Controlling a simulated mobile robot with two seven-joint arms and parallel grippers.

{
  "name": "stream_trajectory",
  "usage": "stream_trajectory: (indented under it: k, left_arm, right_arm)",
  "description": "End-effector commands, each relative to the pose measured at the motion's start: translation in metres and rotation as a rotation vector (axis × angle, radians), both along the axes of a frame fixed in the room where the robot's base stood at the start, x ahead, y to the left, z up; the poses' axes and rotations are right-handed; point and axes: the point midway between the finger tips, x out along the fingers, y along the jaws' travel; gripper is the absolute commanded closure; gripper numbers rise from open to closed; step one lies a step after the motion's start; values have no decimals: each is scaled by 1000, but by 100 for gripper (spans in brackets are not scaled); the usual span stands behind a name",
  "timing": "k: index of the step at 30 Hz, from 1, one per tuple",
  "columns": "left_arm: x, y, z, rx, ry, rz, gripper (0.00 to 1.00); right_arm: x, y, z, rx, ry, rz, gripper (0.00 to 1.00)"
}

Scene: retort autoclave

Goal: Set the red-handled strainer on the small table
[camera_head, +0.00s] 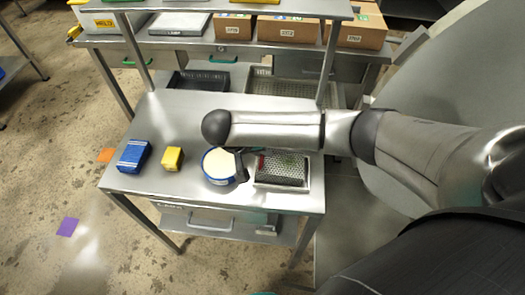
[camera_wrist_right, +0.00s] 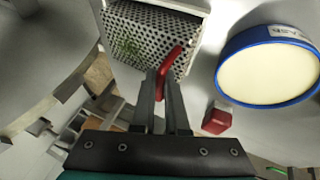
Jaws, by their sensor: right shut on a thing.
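The strainer is a perforated metal basket (camera_head: 283,172) on the small steel table (camera_head: 190,200), right of its middle, with a light rim or tray around it. In the right wrist view the perforated basket (camera_wrist_right: 150,35) shows green bits, and its red handle (camera_wrist_right: 168,72) lies between my fingertips. My right gripper (camera_head: 241,168) is low beside the basket's left side, partly hidden under my arm. In the wrist view my right gripper (camera_wrist_right: 161,88) is shut on the red handle. I cannot tell whether the basket is lifted off its support. My left gripper is not in view.
A round blue tub with pale contents (camera_head: 218,166) stands close left of my gripper. A yellow box (camera_head: 173,158) and a blue box (camera_head: 134,156) stand farther left. A red block (camera_wrist_right: 217,118) shows in the wrist view. Shelves with cardboard boxes (camera_head: 288,30) stand behind.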

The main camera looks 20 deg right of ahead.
Motion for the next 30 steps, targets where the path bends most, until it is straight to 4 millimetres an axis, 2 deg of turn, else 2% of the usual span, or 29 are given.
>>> stream_trajectory:
  k: [1, 10, 20, 23, 30]
  left_arm:
    - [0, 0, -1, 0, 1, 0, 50]
    - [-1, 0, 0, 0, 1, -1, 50]
    - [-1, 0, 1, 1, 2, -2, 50]
    - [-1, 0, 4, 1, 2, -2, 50]
    - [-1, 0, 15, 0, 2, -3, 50]
  right_arm:
    - [-5, -1, -6, 0, 13, 1, 86]
    - [-3, 0, -4, 1, 9, 1, 53]
    - [-3, 4, 0, 5, 7, 4, 53]
    - [-5, 9, 10, 6, 7, 4, 53]
    - [-13, 35, 58, 6, 6, 4, 53]
